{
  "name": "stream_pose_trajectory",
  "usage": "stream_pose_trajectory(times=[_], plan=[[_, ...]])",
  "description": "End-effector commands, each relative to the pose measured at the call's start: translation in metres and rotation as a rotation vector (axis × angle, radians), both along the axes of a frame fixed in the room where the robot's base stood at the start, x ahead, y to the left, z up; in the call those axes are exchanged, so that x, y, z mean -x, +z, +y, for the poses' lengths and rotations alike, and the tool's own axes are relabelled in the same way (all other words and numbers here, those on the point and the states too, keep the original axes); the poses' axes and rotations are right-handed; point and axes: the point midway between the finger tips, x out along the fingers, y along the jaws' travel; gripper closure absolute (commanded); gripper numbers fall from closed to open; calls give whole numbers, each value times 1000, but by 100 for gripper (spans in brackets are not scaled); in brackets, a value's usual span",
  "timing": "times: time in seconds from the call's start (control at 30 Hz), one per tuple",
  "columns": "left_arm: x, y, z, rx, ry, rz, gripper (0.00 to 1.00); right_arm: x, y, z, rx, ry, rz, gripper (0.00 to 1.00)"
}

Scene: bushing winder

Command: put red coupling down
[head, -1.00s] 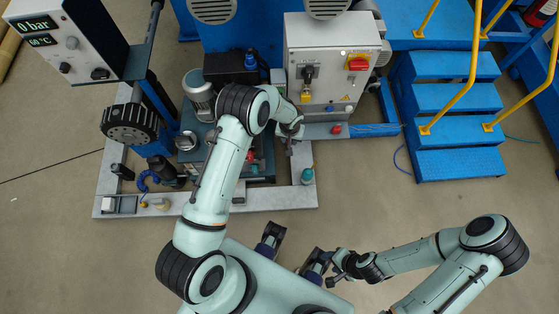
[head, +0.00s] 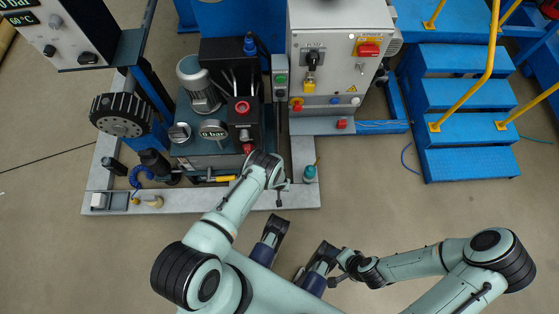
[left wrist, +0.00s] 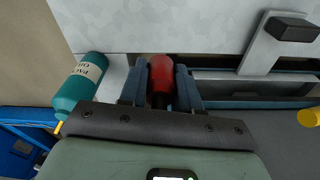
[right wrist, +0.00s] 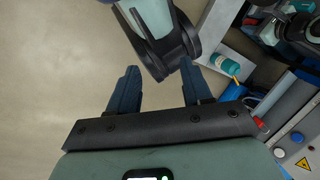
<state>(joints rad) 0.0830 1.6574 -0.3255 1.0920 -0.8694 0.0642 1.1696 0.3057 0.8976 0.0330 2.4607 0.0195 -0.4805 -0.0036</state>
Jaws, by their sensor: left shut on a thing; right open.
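The red coupling (left wrist: 161,75) is a small red rounded piece with a dark lower part. It sits between the two blue fingers of my left gripper (left wrist: 160,88) in the left wrist view, and the gripper is shut on it. In the head view my left gripper (head: 281,187) is over the front part of the grey base plate, left of the teal oil bottle; the held coupling cannot be made out there. My right gripper (right wrist: 157,88) is open and empty above the floor, low in the head view (head: 334,281).
The teal oil bottle (left wrist: 80,88) is close beside the left gripper; it also shows in the head view (head: 309,173). The hydraulic unit with its gauge (head: 213,129) stands behind, with a control cabinet (head: 335,70) to its right. Blue steps (head: 460,110) are farther right. The front floor is clear.

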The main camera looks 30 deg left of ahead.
Motion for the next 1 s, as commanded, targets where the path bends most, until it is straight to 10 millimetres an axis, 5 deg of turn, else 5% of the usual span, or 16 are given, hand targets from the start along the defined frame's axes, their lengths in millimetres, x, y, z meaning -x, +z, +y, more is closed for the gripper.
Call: stream_pose_trajectory(times=[0.03,0.2,0.67,1.0], plan=[[1,-20,0,1,3,2,100,-12,-15,-6,16,-15,-30,51],[1,-56,1,0,1,2,100,-45,-39,-22,58,-50,-116,51],[0,-98,0,0,1,1,100,-75,-70,-43,107,-89,-190,51],[-1,-123,0,-1,-1,-1,100,-35,-103,-48,106,-90,-57,51]])
